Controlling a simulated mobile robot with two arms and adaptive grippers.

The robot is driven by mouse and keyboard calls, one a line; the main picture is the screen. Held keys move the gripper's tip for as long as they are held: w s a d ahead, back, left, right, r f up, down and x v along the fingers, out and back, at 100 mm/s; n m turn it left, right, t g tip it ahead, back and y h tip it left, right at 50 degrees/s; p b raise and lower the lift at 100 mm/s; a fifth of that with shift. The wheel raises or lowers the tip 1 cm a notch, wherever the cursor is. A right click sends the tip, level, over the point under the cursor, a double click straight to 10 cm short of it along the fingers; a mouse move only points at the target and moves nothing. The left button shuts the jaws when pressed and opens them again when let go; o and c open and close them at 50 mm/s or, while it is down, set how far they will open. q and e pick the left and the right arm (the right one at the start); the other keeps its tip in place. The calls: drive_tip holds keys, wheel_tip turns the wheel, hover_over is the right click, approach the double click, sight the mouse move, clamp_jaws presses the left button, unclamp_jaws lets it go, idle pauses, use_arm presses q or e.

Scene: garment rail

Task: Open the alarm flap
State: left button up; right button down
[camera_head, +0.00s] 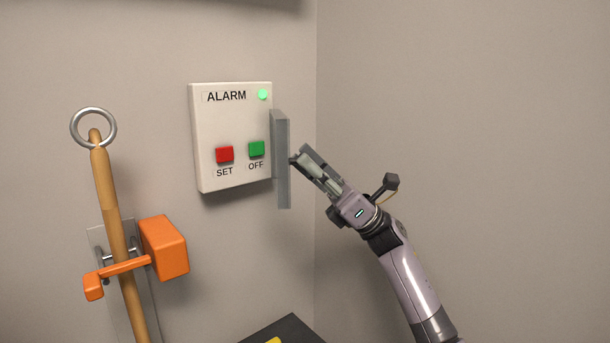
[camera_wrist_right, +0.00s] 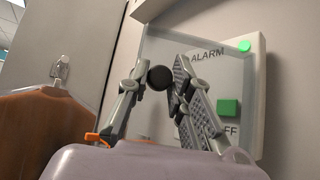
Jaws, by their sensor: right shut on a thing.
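The white alarm box (camera_head: 230,125) is on the wall, with a red SET button (camera_head: 224,154), a green OFF button (camera_head: 256,149) and a lit green lamp (camera_head: 263,95). Its grey, see-through flap (camera_head: 282,185) stands swung out at the box's right edge, leaving the buttons uncovered in the head view. My right gripper (camera_head: 303,157) is at the flap's right face. In the right wrist view, the gripper (camera_wrist_right: 163,82) is shut on the flap's dark round knob (camera_wrist_right: 160,78), with the clear flap (camera_wrist_right: 215,55) behind it. My left gripper is in neither view.
A wooden pole (camera_head: 107,185) with a metal ring (camera_head: 93,127) stands left of the box, in a holder with an orange block (camera_head: 165,248). A dark surface (camera_head: 290,328) shows at the bottom. The wall right of my right arm is bare.

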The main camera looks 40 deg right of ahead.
drive_tip(key=c, duration=1.4)
unclamp_jaws()
drive_tip(key=shift+c, duration=0.2)
wheel_tip(320, 180, up, 10)
drive_tip(key=shift+c, duration=0.6)
